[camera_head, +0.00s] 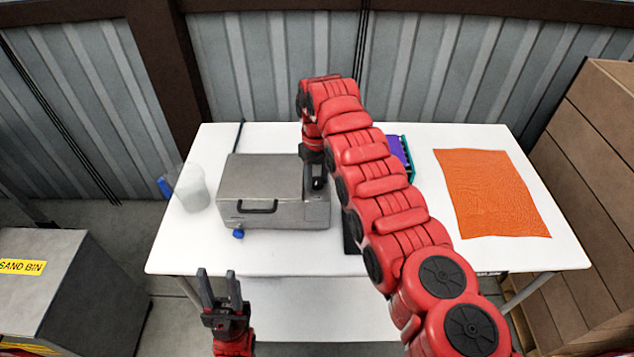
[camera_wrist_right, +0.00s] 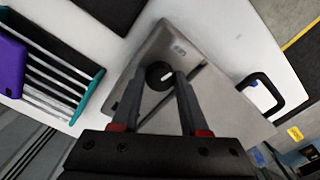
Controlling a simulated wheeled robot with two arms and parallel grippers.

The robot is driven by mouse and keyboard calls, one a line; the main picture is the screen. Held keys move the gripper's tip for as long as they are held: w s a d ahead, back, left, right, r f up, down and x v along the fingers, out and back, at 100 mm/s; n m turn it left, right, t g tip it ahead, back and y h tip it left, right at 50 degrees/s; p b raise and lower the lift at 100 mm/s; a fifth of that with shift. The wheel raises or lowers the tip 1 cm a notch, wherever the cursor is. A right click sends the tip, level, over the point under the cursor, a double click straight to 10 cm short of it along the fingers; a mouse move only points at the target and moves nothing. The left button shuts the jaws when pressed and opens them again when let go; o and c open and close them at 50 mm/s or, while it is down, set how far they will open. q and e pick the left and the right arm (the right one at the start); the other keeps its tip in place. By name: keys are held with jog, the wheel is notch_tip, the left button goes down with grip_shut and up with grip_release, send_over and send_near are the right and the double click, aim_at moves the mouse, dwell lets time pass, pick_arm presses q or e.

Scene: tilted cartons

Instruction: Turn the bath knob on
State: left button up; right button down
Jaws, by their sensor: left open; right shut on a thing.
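The bath (camera_head: 262,180) is a grey metal box with a closed lid and a black front handle, left of centre on the white table. My right gripper (camera_head: 318,178) reaches down at the bath's right side. In the right wrist view its two fingers (camera_wrist_right: 164,82) are on either side of the knob and shut on it. In the head view the gripper and arm largely hide the knob. My left gripper (camera_head: 219,275) is open and empty before the table's front edge.
A translucent container (camera_head: 191,188) stands left of the bath. A blue tap (camera_head: 238,233) is at its front. A purple and teal rack (camera_head: 404,155) is behind my right arm. An orange cloth (camera_head: 490,195) lies right. Cartons (camera_head: 590,150) stand at far right.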

jog(key=m+b, duration=0.1)
jog(key=b, duration=0.1)
jog(key=m+b, duration=0.2)
jog(key=shift+f+m, duration=0.25)
jog(key=shift+m, duration=0.05)
jog(key=shift+r+m+b, duration=0.15)
jog(key=shift+m+b, duration=0.55)
jog(key=shift+m, duration=0.2)
jog(key=shift+m+b, duration=0.3)
jog(key=shift+m, duration=0.6)
jog(key=m, duration=0.3)
jog(key=shift+w+r+m, duration=0.1)
jog(key=shift+r+m, duration=0.15)
jog(key=shift+m, duration=2.25)
jog(key=c, duration=0.7)
grip_release()
jog(key=shift+f, duration=0.1)
jog(key=shift+p, duration=0.35)
